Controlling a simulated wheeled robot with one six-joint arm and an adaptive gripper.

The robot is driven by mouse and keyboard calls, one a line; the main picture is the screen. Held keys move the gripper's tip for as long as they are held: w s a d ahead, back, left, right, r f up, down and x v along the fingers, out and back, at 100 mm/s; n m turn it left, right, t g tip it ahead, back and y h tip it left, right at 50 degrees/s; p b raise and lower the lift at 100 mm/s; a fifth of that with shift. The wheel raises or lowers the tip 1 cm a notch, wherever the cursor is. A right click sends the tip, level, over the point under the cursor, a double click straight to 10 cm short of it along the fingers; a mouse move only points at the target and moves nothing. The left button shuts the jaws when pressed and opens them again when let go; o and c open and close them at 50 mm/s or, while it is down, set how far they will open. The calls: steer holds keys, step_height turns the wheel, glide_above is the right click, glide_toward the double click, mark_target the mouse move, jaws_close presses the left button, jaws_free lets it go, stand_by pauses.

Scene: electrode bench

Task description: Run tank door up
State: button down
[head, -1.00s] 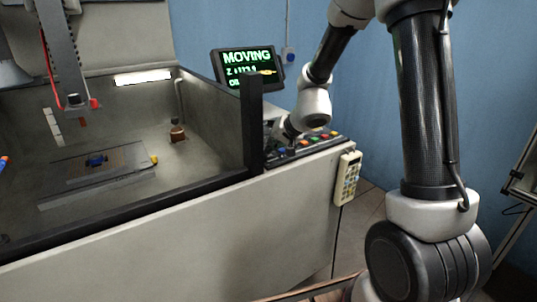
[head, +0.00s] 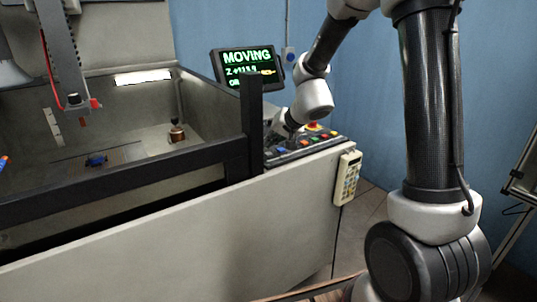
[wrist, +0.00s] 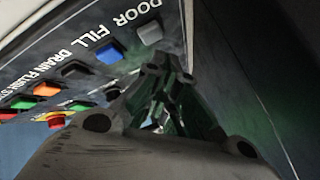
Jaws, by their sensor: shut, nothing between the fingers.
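The tank door (head: 110,187) shows a thick dark rail across the tank's front, above the pale front panel, with a dark gap below the rail. The control panel (head: 325,140) has rows of coloured buttons. In the wrist view, the grey DOOR button (wrist: 148,33) is beside the blue FILL button (wrist: 108,53). My gripper (wrist: 165,72) is shut and empty, its tips close to the panel near the DOOR button; I cannot tell whether they touch it. In the head view my gripper (head: 282,126) is small and partly hidden at the panel's left end.
A screen (head: 247,66) above the panel reads MOVING. A handheld keypad (head: 347,178) hangs at the machine's right side. A machine head (head: 75,98) hangs over the tank, with a workpiece (head: 97,160) below. A blue wall stands behind.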

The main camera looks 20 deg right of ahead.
mark_target(271, 153)
steer(key=shift+r, duration=2.3)
steer(key=s+d+r+n+g, duration=0.1)
steer(key=s+d+r+n, duration=0.1)
steer(key=s+r, duration=0.35)
steer(key=s+d+r+n+g, duration=0.1)
steer(key=s+r, duration=0.1)
steer(key=s, duration=0.7)
steer(key=s+d+h, duration=0.1)
steer(key=s+d, duration=0.2)
steer(key=s, duration=0.3)
steer(key=s+d+g+h, duration=0.1)
steer(key=s+d, duration=0.3)
steer(key=s, duration=0.3)
steer(key=s+d+n+g+h, duration=0.1)
steer(key=s+d, duration=0.3)
steer(key=s, duration=0.3)
steer(key=shift+r+h, duration=0.3)
steer(key=shift+h, duration=0.1)
